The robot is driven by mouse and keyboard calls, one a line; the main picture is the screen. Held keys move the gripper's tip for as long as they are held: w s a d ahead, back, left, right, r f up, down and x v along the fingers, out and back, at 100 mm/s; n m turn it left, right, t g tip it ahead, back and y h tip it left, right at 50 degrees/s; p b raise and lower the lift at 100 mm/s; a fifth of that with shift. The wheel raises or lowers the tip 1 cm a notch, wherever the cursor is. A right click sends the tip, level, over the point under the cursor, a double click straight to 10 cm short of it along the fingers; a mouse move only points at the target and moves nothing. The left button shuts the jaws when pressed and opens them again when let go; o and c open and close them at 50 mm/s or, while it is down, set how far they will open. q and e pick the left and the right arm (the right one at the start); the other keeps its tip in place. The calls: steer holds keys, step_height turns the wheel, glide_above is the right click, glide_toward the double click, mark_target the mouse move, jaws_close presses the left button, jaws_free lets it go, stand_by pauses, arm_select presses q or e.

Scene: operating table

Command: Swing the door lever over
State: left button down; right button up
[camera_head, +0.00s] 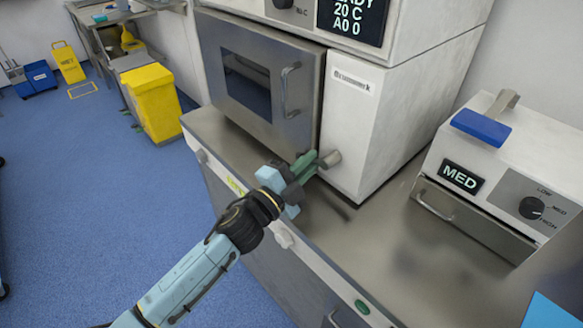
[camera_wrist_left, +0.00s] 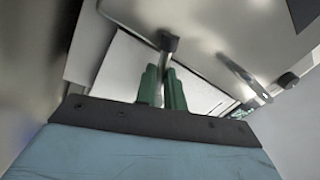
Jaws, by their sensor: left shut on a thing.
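The steel cabinet door (camera_head: 262,82) with a dark window is closed, and a vertical bar handle (camera_head: 287,92) is on its right side. The grey door lever (camera_head: 330,159) sticks out at the door's lower right corner. My left gripper (camera_head: 306,165) reaches it from the front left, its green fingers shut on it. The fingers hide part of the lever. My right gripper is not in view.
The steel counter (camera_head: 375,240) runs below the cabinet, with bare room in front of it. A white unit (camera_head: 515,150) marked MED, with a blue-gripped lever (camera_head: 481,127) on top, stands at right. A yellow bin (camera_head: 152,95) stands on the blue floor at left.

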arm_select(q)
steer(key=shift+w+a+r+m+h, duration=0.1)
steer(key=shift+r+m+h, duration=0.1)
steer(key=shift+m, duration=0.5)
steer(key=shift+r+m+h, duration=0.1)
steer(key=shift+r+m, duration=0.05)
steer(key=shift+m, duration=0.55)
steer(key=shift+r, duration=0.1)
steer(key=c, duration=1.5)
jaws_free()
steer(key=v, duration=1.3)
steer(key=shift+a+b, duration=0.2)
steer(key=shift+b, duration=0.2)
